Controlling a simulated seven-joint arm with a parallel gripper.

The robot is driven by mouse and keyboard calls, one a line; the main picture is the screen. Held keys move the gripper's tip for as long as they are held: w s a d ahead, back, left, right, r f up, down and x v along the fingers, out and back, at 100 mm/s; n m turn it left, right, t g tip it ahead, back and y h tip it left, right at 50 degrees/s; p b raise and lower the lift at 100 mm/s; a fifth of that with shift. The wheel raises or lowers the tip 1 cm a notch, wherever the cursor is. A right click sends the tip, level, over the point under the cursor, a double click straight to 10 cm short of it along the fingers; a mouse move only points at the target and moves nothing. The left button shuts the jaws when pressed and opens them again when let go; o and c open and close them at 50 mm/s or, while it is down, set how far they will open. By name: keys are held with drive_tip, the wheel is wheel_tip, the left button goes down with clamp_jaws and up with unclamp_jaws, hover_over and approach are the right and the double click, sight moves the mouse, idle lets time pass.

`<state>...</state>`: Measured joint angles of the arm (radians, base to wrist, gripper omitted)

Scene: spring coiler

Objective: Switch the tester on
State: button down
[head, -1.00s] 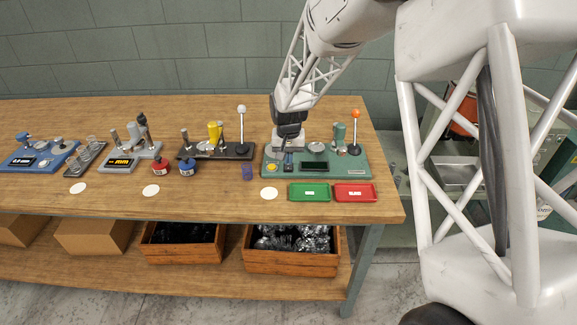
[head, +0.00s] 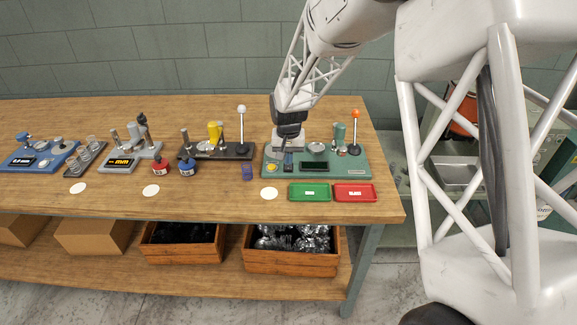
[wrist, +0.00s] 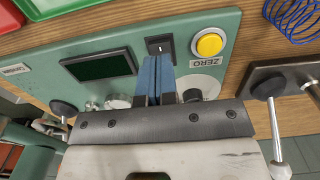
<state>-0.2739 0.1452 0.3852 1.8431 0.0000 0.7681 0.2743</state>
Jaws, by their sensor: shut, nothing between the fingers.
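The tester is a green device (head: 345,170) at the right of the bench, with an orange-knobbed lever (head: 355,115) and a dark display (head: 313,167). My gripper (head: 288,168) is over the tester's front left. In the wrist view the blue fingers (wrist: 156,60) are shut together and empty, with their tips right at the switch's near edge. I cannot tell whether they touch it.
A green tray (head: 310,192) and a red tray (head: 354,192) lie in front of the tester. A black fixture with a white-knobbed lever (head: 241,110) stands further left.

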sight(288, 168)
drive_tip(key=shift+f, duration=1.3)
idle(1.4)
drive_tip(key=shift+r, duration=3.55)
